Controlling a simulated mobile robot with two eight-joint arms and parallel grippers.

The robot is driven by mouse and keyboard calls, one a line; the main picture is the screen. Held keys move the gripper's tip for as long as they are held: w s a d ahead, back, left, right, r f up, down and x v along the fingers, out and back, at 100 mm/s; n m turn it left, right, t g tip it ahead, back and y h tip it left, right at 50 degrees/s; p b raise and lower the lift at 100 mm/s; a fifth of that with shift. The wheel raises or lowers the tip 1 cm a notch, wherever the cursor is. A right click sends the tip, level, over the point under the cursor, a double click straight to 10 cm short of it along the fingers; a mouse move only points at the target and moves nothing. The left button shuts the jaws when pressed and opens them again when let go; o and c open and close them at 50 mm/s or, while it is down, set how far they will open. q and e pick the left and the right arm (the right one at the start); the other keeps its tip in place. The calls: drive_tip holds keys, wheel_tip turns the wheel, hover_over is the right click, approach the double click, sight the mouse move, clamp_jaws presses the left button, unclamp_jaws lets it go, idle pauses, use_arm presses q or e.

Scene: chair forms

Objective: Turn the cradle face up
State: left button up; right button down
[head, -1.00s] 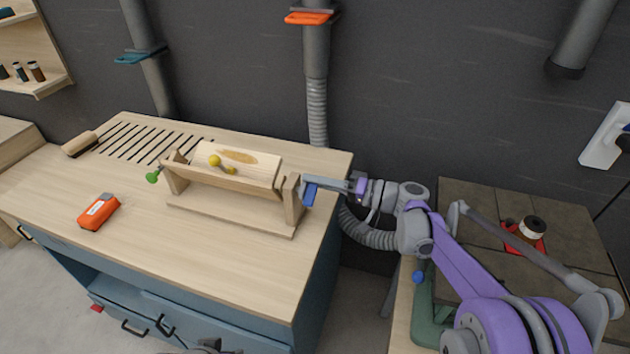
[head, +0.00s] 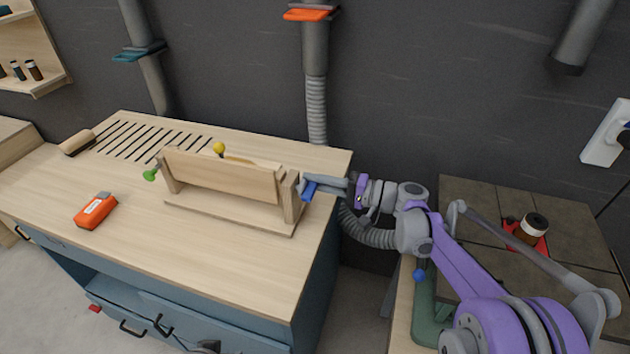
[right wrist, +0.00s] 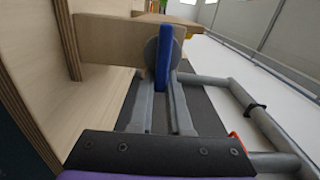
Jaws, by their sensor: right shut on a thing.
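The wooden cradle (head: 220,178) hangs between the two end posts of its stand (head: 235,216) on the workbench. It is tilted, with a long plain side board facing me. A yellow knob (head: 219,148) shows at its upper edge; its inner face is mostly hidden. A green knob (head: 150,175) is at the left end. My right gripper (head: 309,187) is shut on the blue handle (head: 309,191) at the right end. In the right wrist view the blue handle (right wrist: 164,55) stands upright between the fingers, beside the wooden post (right wrist: 115,38). My left gripper is not seen.
An orange box-like tool (head: 96,211) lies on the bench (head: 190,250) at left front. A wooden cylinder (head: 77,143) lies by the slots at the back left. A grey hose (head: 317,110) hangs behind the bench. The bench front is clear.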

drive_tip(key=shift+s+a+f, duration=0.15)
drive_tip(key=shift+s+f, duration=0.05)
drive_tip(key=shift+f, duration=0.05)
idle(0.5)
drive_tip(key=c, duration=0.9)
unclamp_jaws()
drive_tip(key=shift+m, duration=0.3)
drive_tip(key=shift+o, duration=0.2)
drive_tip(key=shift+s+r, duration=0.1)
drive_tip(key=shift+r, duration=0.05)
drive_tip(key=shift+d, duration=0.4)
drive_tip(key=v, duration=1)
drive_tip(key=shift+s+r, duration=0.1)
